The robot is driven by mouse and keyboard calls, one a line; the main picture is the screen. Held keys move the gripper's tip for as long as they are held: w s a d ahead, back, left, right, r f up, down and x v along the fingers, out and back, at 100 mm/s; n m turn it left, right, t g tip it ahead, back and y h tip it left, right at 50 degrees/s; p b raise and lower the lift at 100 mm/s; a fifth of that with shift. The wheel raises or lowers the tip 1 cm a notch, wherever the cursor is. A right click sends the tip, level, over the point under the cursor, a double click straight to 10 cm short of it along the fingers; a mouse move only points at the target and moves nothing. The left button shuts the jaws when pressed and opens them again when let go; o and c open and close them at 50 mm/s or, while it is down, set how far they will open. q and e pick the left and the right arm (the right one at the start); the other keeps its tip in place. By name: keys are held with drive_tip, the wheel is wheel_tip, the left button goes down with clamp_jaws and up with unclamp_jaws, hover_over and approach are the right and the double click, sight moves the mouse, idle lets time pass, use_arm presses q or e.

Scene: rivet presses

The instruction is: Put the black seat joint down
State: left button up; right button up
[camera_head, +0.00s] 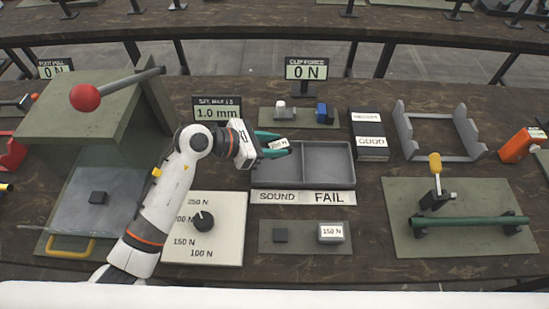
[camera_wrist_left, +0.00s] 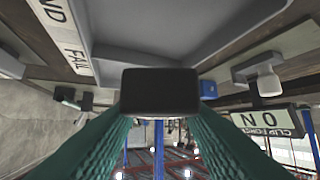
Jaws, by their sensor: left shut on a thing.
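My left gripper (camera_head: 274,143) is shut on the black seat joint, at the back left corner of the grey two-part tray (camera_head: 303,187). In the left wrist view the black seat joint (camera_wrist_left: 160,91) is a dark block between the teal fingertips of my left gripper (camera_wrist_left: 160,112). In the head view a small white label with print shows at the fingertips; the block itself is hardly visible there. The tray's left part lies behind the word SOUND, its right part behind FAIL. Both look empty where I can see. My right gripper is out of view.
The dial plate (camera_head: 203,227) and lever press (camera_head: 90,110) are left; a black box (camera_head: 369,135) is right.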

sight(273, 167)
use_arm(q)
wheel_tip(273, 167, down, 6)
idle(0.4)
drive_tip(key=shift+f, duration=0.2)
drive_tip(key=o, duration=1)
drive_tip(key=shift+o, duration=0.2)
